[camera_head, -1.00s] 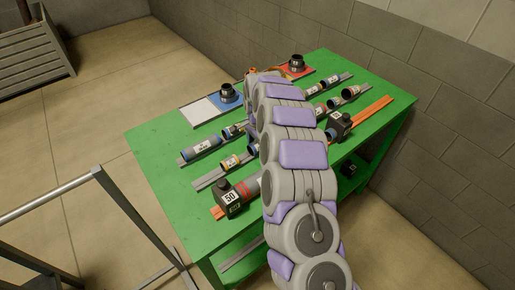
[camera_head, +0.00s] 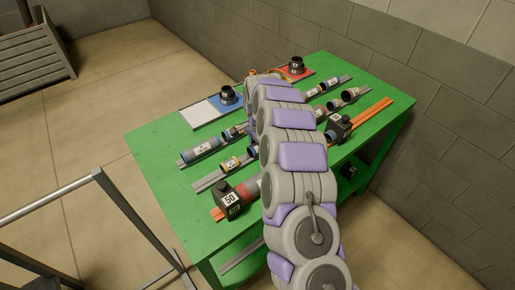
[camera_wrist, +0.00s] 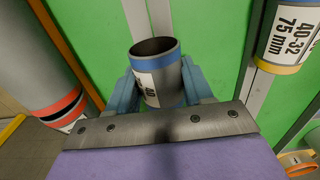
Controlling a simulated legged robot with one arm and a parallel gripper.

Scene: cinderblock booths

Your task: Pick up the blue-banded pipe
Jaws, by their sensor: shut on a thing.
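In the wrist view, a grey pipe with blue bands and a white label (camera_wrist: 158,75) sits between the blue fingers of my gripper (camera_wrist: 160,85). The fingers are shut on it from both sides. Its open end shows. I cannot tell whether it is clear of the rail beneath it. In the head view my arm hides the gripper. Another blue-banded pipe (camera_head: 203,148) lies on a grey rail at the left of the green table (camera_head: 165,150).
A large red-banded pipe (camera_wrist: 40,65) is left of my gripper; a yellow-banded pipe (camera_wrist: 287,35) is right. Black blocks marked 50 (camera_head: 228,198) and another black block (camera_head: 338,127) hold pipes. Black fittings stand on blue (camera_head: 228,95) and red (camera_head: 296,66) plates. A wall borders the right.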

